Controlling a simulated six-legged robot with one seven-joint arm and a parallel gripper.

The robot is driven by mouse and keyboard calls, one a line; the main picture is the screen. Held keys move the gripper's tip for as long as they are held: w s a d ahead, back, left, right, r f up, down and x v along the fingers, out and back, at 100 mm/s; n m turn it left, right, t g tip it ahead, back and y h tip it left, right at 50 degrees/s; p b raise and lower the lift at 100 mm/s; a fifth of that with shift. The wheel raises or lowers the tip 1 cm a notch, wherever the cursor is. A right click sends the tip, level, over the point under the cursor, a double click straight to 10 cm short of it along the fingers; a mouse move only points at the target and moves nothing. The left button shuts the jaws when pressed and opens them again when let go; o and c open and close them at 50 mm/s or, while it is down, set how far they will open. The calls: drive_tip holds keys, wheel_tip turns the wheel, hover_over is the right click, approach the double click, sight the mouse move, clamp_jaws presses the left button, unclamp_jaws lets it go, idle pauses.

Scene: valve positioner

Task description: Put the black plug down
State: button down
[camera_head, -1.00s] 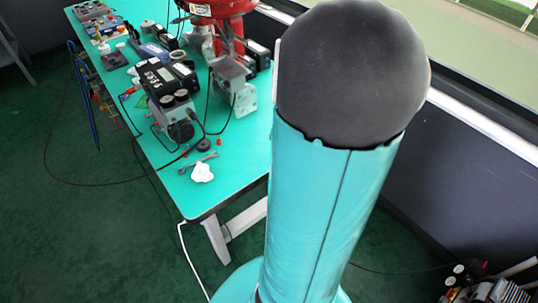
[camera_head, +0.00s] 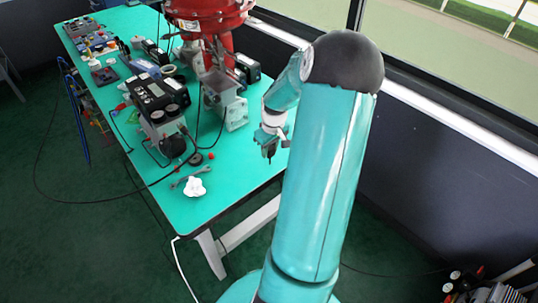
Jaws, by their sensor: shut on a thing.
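My gripper (camera_head: 268,144) is at the right edge of the green table (camera_head: 225,180), beside my teal arm. It points downward and is shut on a small dark piece, which I take to be the black plug (camera_head: 271,153). The plug is small in this view and partly covered by the jaws. I cannot tell how far it is above the tabletop.
A grey positioner (camera_head: 160,125) with round gauges stands left of my gripper, and a grey bracket (camera_head: 222,95) is behind it. A red valve actuator (camera_head: 208,12) stands further back. A wrench (camera_head: 190,177), a white knob (camera_head: 195,187) and a black disc (camera_head: 195,159) lie near the front.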

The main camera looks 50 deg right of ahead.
sight(269, 162)
drive_tip(key=shift+w+d+f, duration=0.2)
drive_tip(key=shift+w+f, duration=0.1)
drive_tip(key=shift+f, duration=0.2)
drive_tip(key=shift+w+d+f, duration=0.1)
drive_tip(key=shift+f, duration=1.55)
drive_tip(key=shift+f, duration=0.1)
drive_tip(key=c, duration=1.1)
unclamp_jaws()
drive_tip(key=shift+o, duration=0.2)
